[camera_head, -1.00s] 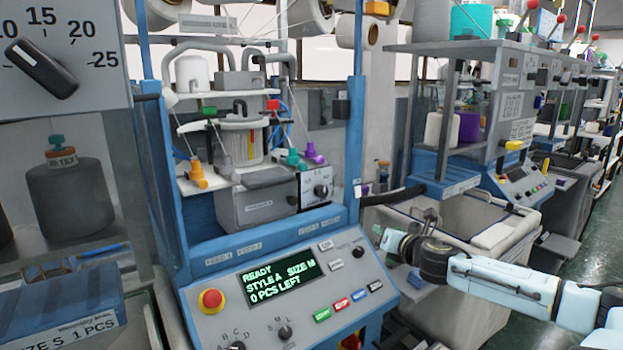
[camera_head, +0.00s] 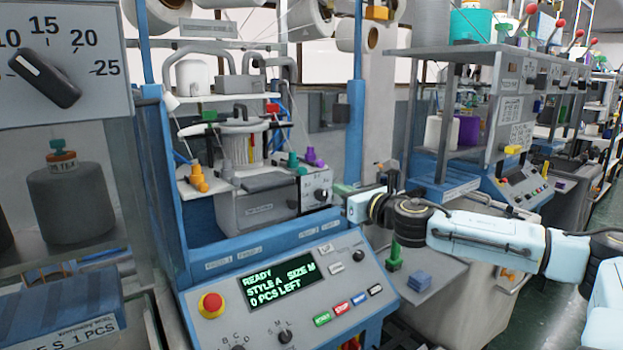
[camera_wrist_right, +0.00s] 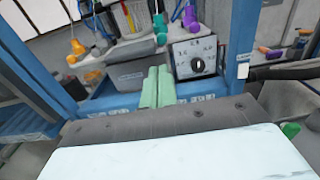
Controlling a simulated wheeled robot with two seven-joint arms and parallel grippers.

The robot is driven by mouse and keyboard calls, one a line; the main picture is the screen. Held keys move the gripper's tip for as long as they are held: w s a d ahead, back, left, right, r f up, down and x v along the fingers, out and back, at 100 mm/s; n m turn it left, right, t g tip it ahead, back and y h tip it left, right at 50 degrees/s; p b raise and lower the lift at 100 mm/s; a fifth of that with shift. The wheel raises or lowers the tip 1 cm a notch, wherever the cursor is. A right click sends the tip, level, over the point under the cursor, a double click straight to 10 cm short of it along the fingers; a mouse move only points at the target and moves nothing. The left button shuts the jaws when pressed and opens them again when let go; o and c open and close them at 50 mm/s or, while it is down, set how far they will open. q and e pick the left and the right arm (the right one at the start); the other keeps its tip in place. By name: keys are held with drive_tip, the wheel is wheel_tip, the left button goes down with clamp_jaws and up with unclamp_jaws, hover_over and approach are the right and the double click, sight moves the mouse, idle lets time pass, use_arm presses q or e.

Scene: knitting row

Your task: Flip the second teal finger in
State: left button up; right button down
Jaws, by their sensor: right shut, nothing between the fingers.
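The teal fingers (camera_head: 293,160) stand on the right side of the knitting machine's white shelf, beside the purple fingers (camera_head: 313,157). They are close together, and I cannot tell which ones are flipped in. Part of the teal also shows at the top of the right wrist view (camera_wrist_right: 160,27), with purple (camera_wrist_right: 190,18) to its right. My right gripper (camera_head: 341,187) is at the machine's right blue post, to the right of the teal fingers and apart from them. In the right wrist view its green fingers (camera_wrist_right: 157,87) are together and empty, below the teal. My left gripper is out of view.
Orange fingers (camera_head: 198,178) stand at the shelf's left. A grey box with a dial (camera_head: 321,194) sits under the teal. The blue posts (camera_head: 355,130) frame the opening. The control panel (camera_head: 285,290) lies in front.

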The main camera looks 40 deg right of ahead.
drive_tip(key=shift+w+b, duration=0.7)
drive_tip(key=shift+w, duration=0.1)
drive_tip(key=p, duration=0.4)
approach(305, 172)
drive_tip(key=w, duration=0.5)
drive_tip(key=shift+w+d+r, duration=0.15)
drive_tip(key=shift+w+d, duration=0.1)
drive_tip(key=shift+w, duration=0.05)
drive_tip(key=shift+w+p, duration=0.3)
drive_tip(key=shift+w, duration=0.35)
